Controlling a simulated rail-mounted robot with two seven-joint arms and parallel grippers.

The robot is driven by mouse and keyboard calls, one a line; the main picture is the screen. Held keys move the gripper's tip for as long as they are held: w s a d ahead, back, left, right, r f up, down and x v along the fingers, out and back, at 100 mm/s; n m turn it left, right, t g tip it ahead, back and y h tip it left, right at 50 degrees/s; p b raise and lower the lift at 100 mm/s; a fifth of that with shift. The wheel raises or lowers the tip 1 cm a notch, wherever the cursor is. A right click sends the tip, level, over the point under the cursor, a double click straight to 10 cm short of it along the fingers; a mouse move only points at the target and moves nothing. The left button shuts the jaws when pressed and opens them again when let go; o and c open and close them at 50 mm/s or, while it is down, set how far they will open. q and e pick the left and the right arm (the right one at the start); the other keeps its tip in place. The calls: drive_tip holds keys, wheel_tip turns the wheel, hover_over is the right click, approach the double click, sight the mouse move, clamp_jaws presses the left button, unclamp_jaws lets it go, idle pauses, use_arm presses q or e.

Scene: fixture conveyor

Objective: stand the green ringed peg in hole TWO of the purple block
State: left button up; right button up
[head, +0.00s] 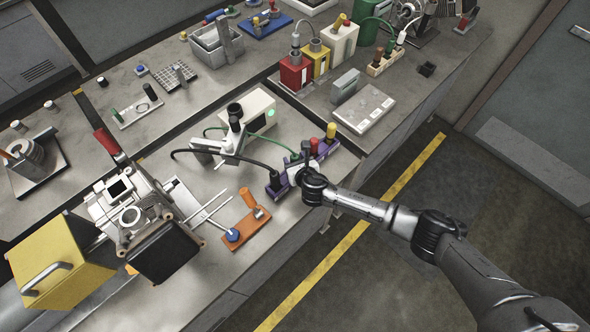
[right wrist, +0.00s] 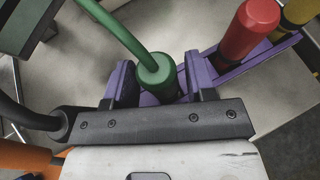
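A purple block (head: 272,191) lies near the bench's front edge, with a row of coloured pegs on it. A green peg (right wrist: 157,75) with a green cord from its top is between the two fingers of my right gripper (right wrist: 160,82), over the purple block (right wrist: 228,72) in the right wrist view. I cannot tell whether the fingers press on it. Its lower end and the hole beneath are hidden, so I cannot tell how deep it sits. In the head view my right gripper (head: 298,170) is at the block and mostly covers this peg. My left gripper is not in view.
A red peg (right wrist: 250,30) and a yellow peg (head: 331,130) stand beyond the green one. A black corded peg (head: 275,180) stands at the other end. An orange stand (head: 240,228) lies left of the block; a white box (head: 262,110) stands behind.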

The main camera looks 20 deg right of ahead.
drive_tip(key=shift+o, duration=0.8)
drive_tip(key=shift+s, duration=0.15)
